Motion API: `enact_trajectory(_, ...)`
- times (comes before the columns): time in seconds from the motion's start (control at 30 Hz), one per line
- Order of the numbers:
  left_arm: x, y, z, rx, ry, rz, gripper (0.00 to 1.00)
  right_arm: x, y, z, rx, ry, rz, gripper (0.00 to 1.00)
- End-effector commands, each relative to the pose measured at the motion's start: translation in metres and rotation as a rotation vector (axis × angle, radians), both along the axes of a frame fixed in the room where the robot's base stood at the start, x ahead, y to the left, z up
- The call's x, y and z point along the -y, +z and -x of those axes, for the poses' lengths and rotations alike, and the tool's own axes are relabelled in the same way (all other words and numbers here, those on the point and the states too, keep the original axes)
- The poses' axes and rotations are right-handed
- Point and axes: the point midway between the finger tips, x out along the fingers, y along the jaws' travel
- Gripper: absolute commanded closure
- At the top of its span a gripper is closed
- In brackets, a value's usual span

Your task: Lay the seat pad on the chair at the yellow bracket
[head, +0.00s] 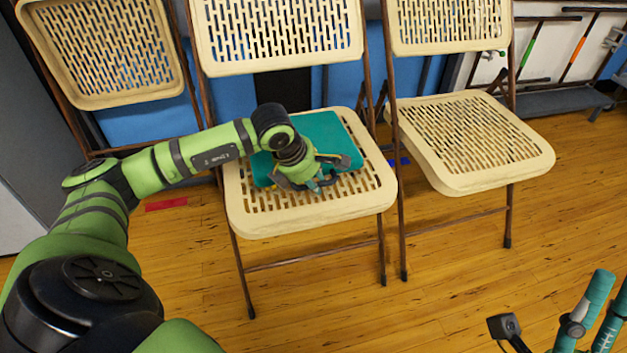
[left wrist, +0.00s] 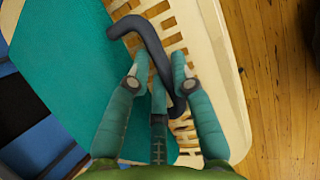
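The teal seat pad (head: 322,133) lies flat but turned askew on the slatted seat of the middle chair (head: 310,212). It also fills the left of the left wrist view (left wrist: 65,60). A dark bent handle (left wrist: 150,42) shows over the pad's edge. My left gripper (head: 318,178) is low over the pad's front part. In the left wrist view its teal fingers (left wrist: 158,75) stand apart around the handle, with gaps visible. My right gripper (head: 590,312) is at the bottom right, fingers straight and apart, empty, away from the chairs. I cannot clearly make out a yellow bracket.
A second folding chair (head: 470,135) stands close on the right, another (head: 108,50) at the left. A rack (head: 560,100) stands at the back right. The front floor is clear.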

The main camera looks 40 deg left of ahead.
Motion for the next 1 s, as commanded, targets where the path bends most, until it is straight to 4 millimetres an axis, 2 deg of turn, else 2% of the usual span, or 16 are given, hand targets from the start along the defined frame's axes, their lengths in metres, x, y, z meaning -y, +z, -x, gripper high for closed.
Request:
enact_trajectory(0.37,0.0,0.0,0.001,-0.001,0.0,0.0,0.52,0.0,0.0,0.0,-0.001,0.0,0.0,0.54)
enact_trajectory(0.47,-0.001,0.005,0.002,0.0,0.0,0.0,0.52,0.0,0.0,0.0,0.0,0.0,0.002,0.54)
enact_trajectory(1.0,-0.01,0.095,0.044,0.003,0.0,-0.002,0.52,0.0,0.0,0.0,-0.001,0.0,0.001,0.54)
